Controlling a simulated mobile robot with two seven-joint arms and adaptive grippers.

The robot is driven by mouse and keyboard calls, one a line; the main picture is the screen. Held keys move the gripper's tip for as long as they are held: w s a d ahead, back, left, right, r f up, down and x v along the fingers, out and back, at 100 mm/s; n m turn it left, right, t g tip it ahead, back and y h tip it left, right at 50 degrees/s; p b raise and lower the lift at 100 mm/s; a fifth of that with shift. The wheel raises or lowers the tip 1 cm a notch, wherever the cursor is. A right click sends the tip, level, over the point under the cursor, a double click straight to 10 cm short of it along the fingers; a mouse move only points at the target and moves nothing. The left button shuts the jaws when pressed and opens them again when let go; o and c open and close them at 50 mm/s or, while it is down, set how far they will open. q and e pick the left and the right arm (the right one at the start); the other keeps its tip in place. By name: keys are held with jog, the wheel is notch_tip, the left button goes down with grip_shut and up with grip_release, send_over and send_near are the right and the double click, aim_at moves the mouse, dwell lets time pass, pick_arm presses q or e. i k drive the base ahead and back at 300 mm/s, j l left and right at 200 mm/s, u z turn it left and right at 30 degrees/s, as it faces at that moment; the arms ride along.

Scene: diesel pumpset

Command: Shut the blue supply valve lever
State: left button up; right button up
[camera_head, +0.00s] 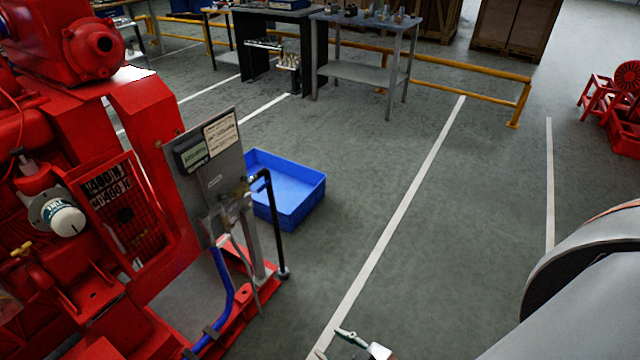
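A blue hose (221,290) runs down the grey panel stand (207,195) at the front of the red pumpset. Small metal fittings (232,207) sit at the hose's upper end, low on the panel. They are too small and dark for me to make out a blue lever or its position. My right gripper (362,345) shows only in part at the bottom edge, right of the stand and well apart from it. Its finger opening is not clear. My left gripper is not in view.
The red pumpset (60,130) fills the left side. A black bent pipe (272,220) stands beside the panel. A blue crate (300,212) lies on the floor behind it. Yellow rails (470,86) and a grey table (365,25) stand farther back. The floor right of the stand is clear.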

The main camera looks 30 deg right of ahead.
aim_at(262, 187)
jog(key=z, duration=0.45)
jog(key=i+l+z, duration=0.15)
jog(key=i+l, duration=0.15)
jog(key=i+l+z, duration=0.1)
jog(key=i, duration=0.45)
jog(key=k+l, duration=0.05)
jog(key=l, duration=0.05)
